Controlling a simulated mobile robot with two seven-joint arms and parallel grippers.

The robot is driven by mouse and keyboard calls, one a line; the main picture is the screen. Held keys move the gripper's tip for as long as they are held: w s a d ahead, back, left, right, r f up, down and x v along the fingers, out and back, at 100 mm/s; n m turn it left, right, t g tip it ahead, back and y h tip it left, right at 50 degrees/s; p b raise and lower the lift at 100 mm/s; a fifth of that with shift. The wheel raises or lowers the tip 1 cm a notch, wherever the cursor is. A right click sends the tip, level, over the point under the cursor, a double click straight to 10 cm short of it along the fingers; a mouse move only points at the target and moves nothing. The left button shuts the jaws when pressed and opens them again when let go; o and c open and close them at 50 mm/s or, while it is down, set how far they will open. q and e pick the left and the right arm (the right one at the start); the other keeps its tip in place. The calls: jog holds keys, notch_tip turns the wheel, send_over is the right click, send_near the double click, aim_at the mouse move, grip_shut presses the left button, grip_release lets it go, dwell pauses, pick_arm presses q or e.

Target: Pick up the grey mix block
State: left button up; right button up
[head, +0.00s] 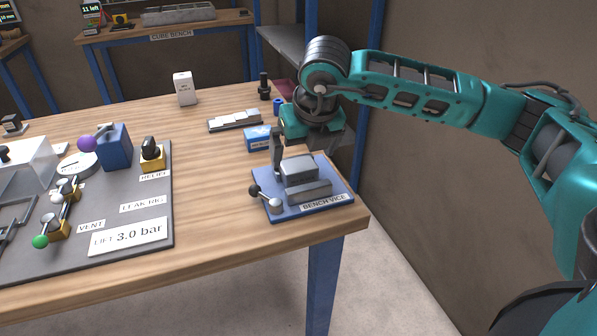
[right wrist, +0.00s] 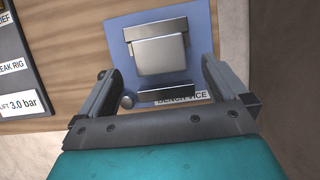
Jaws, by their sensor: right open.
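A grey block (head: 299,170), which looks like the grey mix block, sits in the bench vice (head: 340,190) near the table's right front corner. My right gripper (right wrist: 159,66) is open above the vice, with one finger to each side of the block in that view. I cannot tell whether the fingers touch the block. My left gripper is out of view.
The vice handle (head: 265,198) sticks out at the left of the vice. A blue box (head: 257,140) stands behind it, and a tray of pale blocks (head: 235,121) farther back. The leak rig board (head: 150,215) is at left. Bare wood separates it from the vice.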

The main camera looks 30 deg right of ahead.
aim_at(298, 164)
jog(key=x, duration=0.4)
jog(key=shift+w+f, duration=0.1)
jog(key=shift+w, duration=0.05)
jog(key=shift+c, duration=0.3)
jog(key=c, duration=1.2)
jog(key=shift+c, duration=0.4)
